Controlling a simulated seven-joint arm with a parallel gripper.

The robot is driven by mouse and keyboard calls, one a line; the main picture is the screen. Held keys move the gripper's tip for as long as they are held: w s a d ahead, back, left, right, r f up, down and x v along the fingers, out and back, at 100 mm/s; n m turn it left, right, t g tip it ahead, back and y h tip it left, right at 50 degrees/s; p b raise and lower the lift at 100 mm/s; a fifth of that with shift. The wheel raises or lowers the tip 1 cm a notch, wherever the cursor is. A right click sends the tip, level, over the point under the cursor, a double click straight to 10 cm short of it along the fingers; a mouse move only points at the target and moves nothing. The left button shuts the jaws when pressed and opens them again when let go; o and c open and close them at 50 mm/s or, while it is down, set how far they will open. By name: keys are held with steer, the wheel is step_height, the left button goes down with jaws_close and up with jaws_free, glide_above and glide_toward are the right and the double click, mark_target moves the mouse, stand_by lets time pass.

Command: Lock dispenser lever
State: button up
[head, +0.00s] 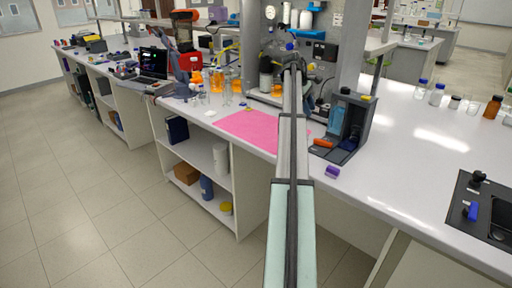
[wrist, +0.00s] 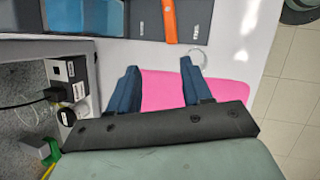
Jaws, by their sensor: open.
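A dark grey dispenser (head: 345,118) with a light blue panel stands on the white bench, right of my arm in the head view. An orange lever (head: 323,143) sticks out low at its front. In the wrist view the dispenser (wrist: 110,20) lies along the top edge, and the orange lever (wrist: 170,20) runs up and out of the frame. My gripper (wrist: 159,66) is open and empty, its two blue fingers spread over the edge of the pink mat. The lever is ahead of the fingertips, apart from them. In the head view my arm hides most of the gripper.
The pink mat (head: 250,130) lies flat on the bench. A grey unit with plugged-in cables (wrist: 68,90) is left of the fingers in the wrist view. A purple block (head: 332,172) sits near the bench's front edge. Bottles and glassware (head: 228,85) stand left of my arm.

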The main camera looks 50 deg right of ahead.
steer(key=a+f, duration=0.2)
steer(key=a+f+h, duration=0.1)
steer(key=a+f+m+h, duration=0.1)
steer(key=a+f, duration=0.1)
steer(key=shift+s+a+f, duration=0.3)
steer(key=shift+s+a, duration=0.05)
steer(key=shift+s, duration=0.05)
steer(key=shift+n+h, duration=0.4)
steer(key=shift+n, duration=0.3)
steer(key=w+a+f, duration=0.1)
steer(key=a, duration=0.1)
steer(key=w+a+f, duration=0.1)
steer(key=a+f, duration=0.1)
steer(key=w+a+f, duration=0.1)
steer(key=a, duration=0.2)
steer(key=shift+w+f, duration=0.25)
steer(key=shift+w, duration=0.15)
steer(key=shift+n, duration=0.7)
steer(key=w+a+f, duration=0.1)
steer(key=w+a, duration=0.1)
steer(key=w+a+f, duration=0.1)
steer(key=w+a, duration=0.1)
steer(key=a, duration=0.1)
steer(key=w+a+f, duration=0.1)
steer(key=w+a, duration=0.1)
steer(key=shift+a+f, duration=0.15)
steer(key=shift+f, duration=0.15)
steer(key=shift+w+a+f, duration=0.1)
steer(key=shift+w+a, duration=0.6)
steer(key=shift+w, duration=0.05)
